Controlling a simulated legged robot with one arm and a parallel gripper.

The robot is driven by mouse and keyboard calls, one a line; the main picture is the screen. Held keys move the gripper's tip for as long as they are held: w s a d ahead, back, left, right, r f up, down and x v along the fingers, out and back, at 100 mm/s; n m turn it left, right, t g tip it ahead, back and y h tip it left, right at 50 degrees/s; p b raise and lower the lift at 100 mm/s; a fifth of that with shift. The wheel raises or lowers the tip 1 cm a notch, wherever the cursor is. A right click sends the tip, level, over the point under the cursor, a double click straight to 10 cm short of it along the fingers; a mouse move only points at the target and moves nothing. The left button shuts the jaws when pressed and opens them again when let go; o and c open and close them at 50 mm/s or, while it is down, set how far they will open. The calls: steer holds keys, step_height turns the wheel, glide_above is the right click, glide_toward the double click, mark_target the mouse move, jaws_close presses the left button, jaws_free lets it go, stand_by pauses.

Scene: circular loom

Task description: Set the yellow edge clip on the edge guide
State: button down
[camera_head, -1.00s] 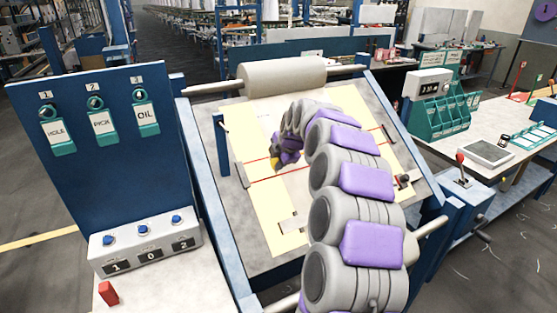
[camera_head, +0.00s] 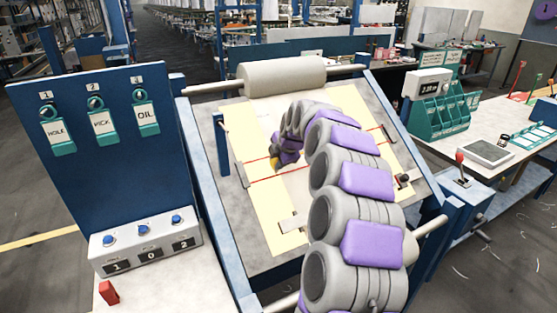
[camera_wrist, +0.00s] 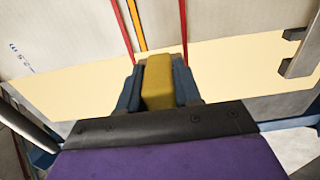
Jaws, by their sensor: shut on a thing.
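The yellow edge clip (camera_wrist: 158,80) is held between the two blue fingers of my gripper (camera_wrist: 158,88) in the wrist view. My gripper (camera_head: 275,164) also shows in the head view, over the left part of the sloping loom board, with a small yellow spot at its tip. Whether the clip touches the board cannot be told. The edge guide is not plainly identifiable; a grey bar (camera_head: 240,175) stands at the left side of the board, and an orange strip (camera_wrist: 137,25) runs between red lines just beyond the clip.
Red lines (camera_head: 262,179) cross the board. A blue post (camera_head: 223,145) stands at its left, and a roller (camera_head: 282,77) spans its top. A control panel (camera_head: 95,130) is at left. A grey bracket (camera_wrist: 299,52) is right of my gripper in the wrist view.

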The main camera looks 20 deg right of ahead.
steer(key=shift+w, duration=0.1)
stand_by(0.4)
steer(key=shift+a, duration=0.1)
steer(key=c, duration=1.2)
jaws_free()
steer(key=shift+f, duration=0.1)
steer(key=o, duration=0.4)
steer(key=shift+f, duration=0.2)
steer(key=shift+o, duration=0.5)
steer(key=shift+f, duration=0.1)
steer(key=shift+p+v, duration=0.3)
steer(key=shift+v, duration=0.5)
steer(key=p+v, duration=0.3)
steer(key=v, duration=1.3)
steer(key=shift+r, duration=0.35)
